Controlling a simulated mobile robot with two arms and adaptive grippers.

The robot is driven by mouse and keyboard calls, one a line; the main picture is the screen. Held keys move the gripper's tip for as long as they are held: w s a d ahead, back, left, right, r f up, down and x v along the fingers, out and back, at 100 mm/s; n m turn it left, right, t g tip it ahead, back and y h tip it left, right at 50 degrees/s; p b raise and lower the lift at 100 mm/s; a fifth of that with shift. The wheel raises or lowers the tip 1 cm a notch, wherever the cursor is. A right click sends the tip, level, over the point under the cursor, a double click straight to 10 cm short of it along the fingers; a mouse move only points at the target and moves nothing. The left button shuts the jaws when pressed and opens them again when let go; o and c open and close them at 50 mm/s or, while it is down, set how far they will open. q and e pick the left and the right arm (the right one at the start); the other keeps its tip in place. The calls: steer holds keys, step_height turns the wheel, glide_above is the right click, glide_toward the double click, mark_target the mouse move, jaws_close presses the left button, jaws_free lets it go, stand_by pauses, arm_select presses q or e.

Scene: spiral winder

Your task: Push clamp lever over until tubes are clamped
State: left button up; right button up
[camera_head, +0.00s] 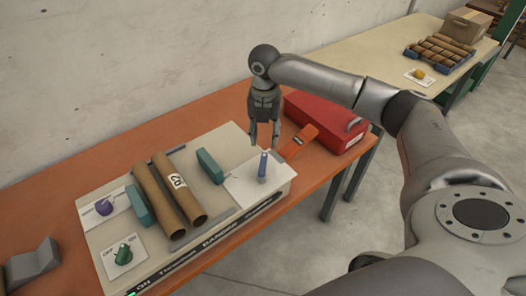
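The clamp lever (262,167) has a blue handle and stands upright on a white plate (245,186) at the right end of the machine. Two brown cardboard tubes (178,195) lie side by side on the machine, between a teal block (140,206) on their left and another teal block (209,167) on their right. A gap shows between the tubes and the right block. My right gripper (264,138) points down just above and behind the lever. Its fingers are apart and empty, and it seems not to touch the lever. My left gripper is not in view.
A red box (318,122) and an orange tool (300,141) lie right of the gripper. A purple knob (104,207) and green knob (124,254) sit on the machine's left. A grey block (32,265) is at the far left. A wall runs behind the orange table (112,148).

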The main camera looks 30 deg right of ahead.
mark_target(264, 157)
step_height(264, 157, down, 7)
steer(key=shift+f+p, duration=0.15)
steer(key=shift+p, duration=0.45)
steer(key=shift+f, duration=0.6)
jaws_close()
